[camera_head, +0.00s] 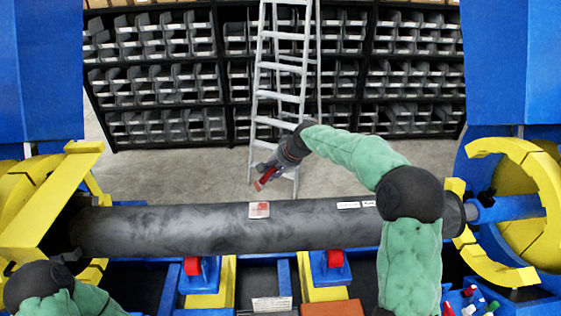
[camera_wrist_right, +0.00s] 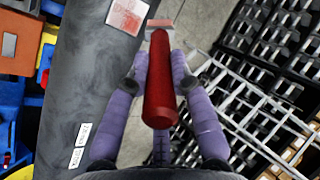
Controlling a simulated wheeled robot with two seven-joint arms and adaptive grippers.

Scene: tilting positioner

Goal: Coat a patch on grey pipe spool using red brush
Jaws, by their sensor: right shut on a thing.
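The grey pipe spool (camera_head: 330,226) lies level across the head view and runs down the left of the right wrist view (camera_wrist_right: 85,75). A pale square patch (camera_head: 259,210) with reddish colour on it is on the pipe's upper side; it also shows in the right wrist view (camera_wrist_right: 128,14). My right gripper (camera_head: 270,171) is shut on the red brush (camera_wrist_right: 160,85), beyond the pipe's far side. The brush head is near the patch, with a gap visible in the head view. My left arm shows at the lower left, but its gripper is out of view.
Yellow and blue positioner rings (camera_head: 515,160) hold both pipe ends. Red rollers (camera_head: 335,259) on blue and yellow stands are below the pipe. White labels (camera_head: 348,205) are on the pipe. A ladder (camera_head: 281,80) and bin shelves (camera_head: 160,90) stand behind, across open floor.

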